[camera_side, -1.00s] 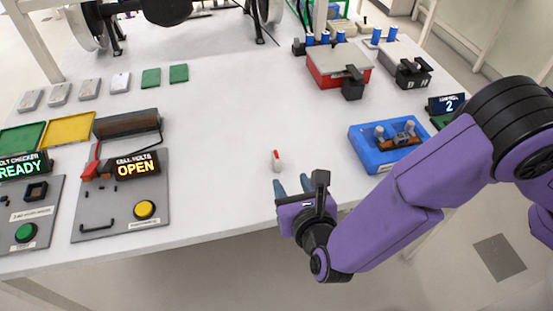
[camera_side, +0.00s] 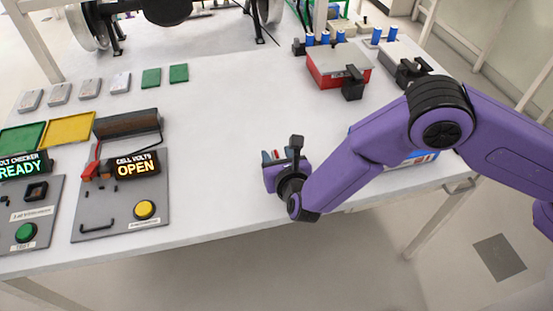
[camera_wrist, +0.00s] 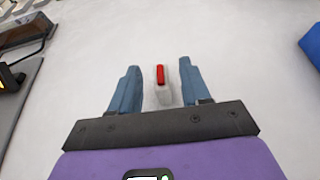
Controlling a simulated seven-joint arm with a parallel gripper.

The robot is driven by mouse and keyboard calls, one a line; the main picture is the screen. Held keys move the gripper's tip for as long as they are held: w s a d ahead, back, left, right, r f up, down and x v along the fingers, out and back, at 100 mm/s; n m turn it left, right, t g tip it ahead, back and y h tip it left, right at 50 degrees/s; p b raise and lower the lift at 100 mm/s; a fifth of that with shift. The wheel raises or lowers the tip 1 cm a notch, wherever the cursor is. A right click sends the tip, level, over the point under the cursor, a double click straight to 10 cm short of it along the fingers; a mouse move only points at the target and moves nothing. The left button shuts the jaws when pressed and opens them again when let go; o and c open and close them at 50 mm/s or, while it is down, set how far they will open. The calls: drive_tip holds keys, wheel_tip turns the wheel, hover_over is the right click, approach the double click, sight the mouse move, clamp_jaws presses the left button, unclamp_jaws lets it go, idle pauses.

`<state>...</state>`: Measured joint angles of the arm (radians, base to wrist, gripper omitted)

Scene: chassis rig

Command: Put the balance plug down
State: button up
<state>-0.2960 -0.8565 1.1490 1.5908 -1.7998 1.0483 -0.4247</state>
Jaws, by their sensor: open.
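The balance plug is a small pale piece with a red top (camera_wrist: 160,75), upright on the white table in the wrist view. My gripper (camera_wrist: 159,68) is open, with one blue finger on each side of the plug and a visible gap to each. In the side view my gripper (camera_side: 274,156) is low near the table's front edge. There, only a bit of the plug's red top (camera_side: 275,153) shows between the fingers; its lower part is hidden.
A blue tray (camera_side: 420,157) is at the right, mostly behind my arm. A red box (camera_side: 328,76) stands farther back. The middle of the table (camera_side: 225,110) is clear.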

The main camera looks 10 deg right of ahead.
drive_tip(key=shift+w+f, duration=0.15)
drive_tip(key=shift+w, duration=0.25)
clamp_jaws()
